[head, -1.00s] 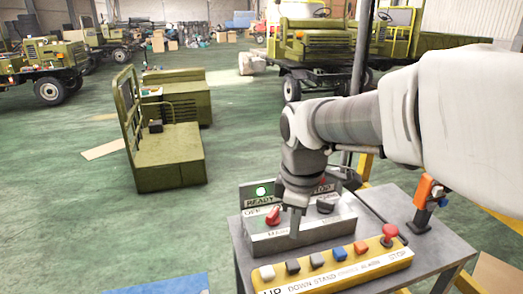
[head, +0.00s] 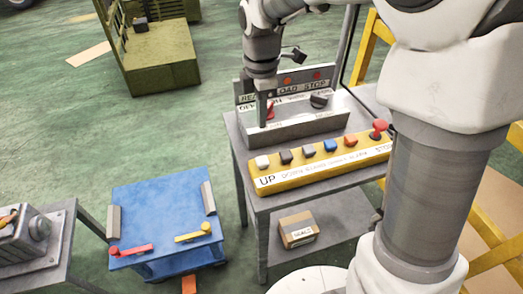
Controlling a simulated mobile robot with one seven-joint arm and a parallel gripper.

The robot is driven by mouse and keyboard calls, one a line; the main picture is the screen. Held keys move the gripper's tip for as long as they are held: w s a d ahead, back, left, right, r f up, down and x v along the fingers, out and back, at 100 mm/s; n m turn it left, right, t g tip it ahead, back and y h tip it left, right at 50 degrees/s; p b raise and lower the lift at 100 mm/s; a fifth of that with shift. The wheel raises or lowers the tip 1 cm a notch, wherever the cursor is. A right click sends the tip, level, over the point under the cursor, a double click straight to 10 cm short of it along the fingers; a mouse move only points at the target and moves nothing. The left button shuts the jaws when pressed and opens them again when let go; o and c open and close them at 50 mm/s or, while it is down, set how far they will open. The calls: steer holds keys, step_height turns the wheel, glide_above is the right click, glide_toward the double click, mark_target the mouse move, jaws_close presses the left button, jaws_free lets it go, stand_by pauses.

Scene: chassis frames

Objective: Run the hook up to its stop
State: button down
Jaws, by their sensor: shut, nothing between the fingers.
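The yellow button strip (head: 325,165) lies along the front of a grey cart. Its white button (head: 262,161) stands above the word UP, and several other buttons and a red mushroom knob marked STOP (head: 378,129) follow to the right. Behind it is a grey switch box (head: 300,127) with a red knob (head: 270,108) and a dark knob (head: 319,101). My gripper (head: 263,118) is shut, pointing down at the red knob; contact is unclear. No hook is in view.
A blue cart (head: 165,215) with red and yellow levers stands to the left. A grey table (head: 40,250) is at the lower left. A small carton (head: 298,230) sits on the lower shelf. Yellow frame bars (head: 368,48) rise at the right.

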mark_target(261, 160)
step_height(261, 160, down, 13)
steer(key=shift+r, duration=0.1)
stand_by(0.5)
